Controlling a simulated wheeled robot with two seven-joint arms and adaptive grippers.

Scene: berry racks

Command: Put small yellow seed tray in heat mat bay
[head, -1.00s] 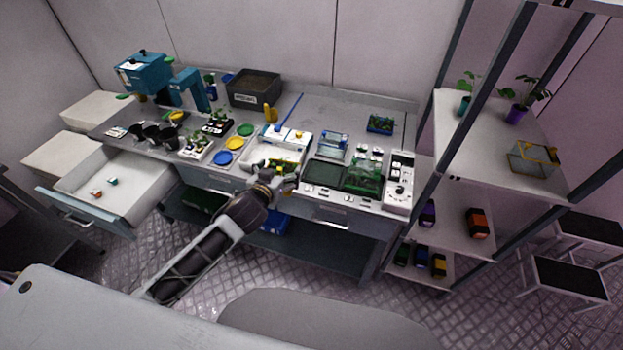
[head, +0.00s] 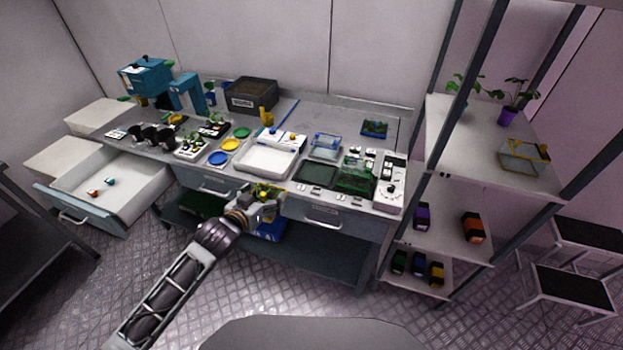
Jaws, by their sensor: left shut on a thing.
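My left gripper (head: 262,207) is shut on the small yellow seed tray (head: 266,192), which shows yellow edges and green seedlings. It holds the tray in front of the bench's front edge, below the white basin in the picture; the fingers hide part of it. The heat mat is on the bench to the right. Its left bay (head: 316,174) is dark and bare, and a larger green tray with a clear cover (head: 357,178) sits in the bay beside it. My right gripper is not in view.
The white basin (head: 263,160) is empty. The control box (head: 391,182) stands right of the mat. Blue and yellow dishes (head: 218,158) and potted seedlings are left. An open drawer (head: 110,190) juts out at the left. The shelf rack (head: 495,150) stands at the right.

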